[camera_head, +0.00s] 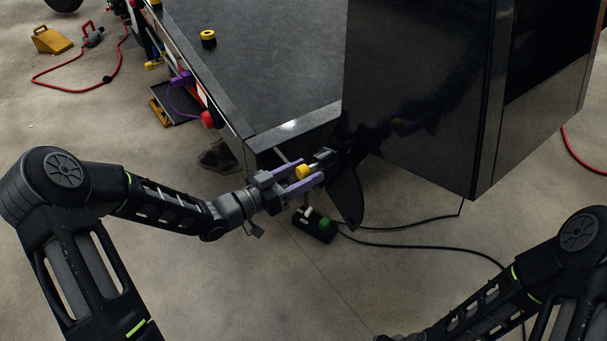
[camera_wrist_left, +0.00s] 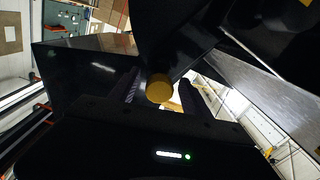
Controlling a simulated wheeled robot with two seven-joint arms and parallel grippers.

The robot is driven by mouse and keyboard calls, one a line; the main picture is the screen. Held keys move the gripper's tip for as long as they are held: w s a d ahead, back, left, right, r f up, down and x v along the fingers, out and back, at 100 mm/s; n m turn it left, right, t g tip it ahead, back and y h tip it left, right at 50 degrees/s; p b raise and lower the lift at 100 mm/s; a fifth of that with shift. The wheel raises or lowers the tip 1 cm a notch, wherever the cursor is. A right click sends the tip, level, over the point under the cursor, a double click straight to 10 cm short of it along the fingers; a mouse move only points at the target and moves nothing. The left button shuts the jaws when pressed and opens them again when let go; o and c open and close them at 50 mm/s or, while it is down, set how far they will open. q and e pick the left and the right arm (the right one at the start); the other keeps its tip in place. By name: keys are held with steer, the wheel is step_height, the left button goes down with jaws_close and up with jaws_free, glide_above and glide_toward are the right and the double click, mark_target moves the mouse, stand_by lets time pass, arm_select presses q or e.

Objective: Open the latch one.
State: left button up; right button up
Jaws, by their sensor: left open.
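The latch has a round yellow knob (camera_head: 303,171) and sits at the trailer's near corner, beside the dark upright panel. The knob also shows in the left wrist view (camera_wrist_left: 159,88), near the middle, with dark metal behind it. My left gripper (camera_head: 311,172) is open, with its purple fingers on either side of the knob. I cannot tell whether either finger touches it. In the left wrist view the fingers are dark and partly hidden.
The trailer's flat dark bed (camera_head: 265,65) stretches behind the latch, with a yellow-and-black round item (camera_head: 208,38) on it. The tall black panel (camera_head: 420,100) stands close on the right. A small box with a green part (camera_head: 324,223) and a black cable (camera_head: 420,247) lie below.

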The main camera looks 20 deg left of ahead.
arm_select(q)
jaws_close()
stand_by(0.6)
stand_by(0.8)
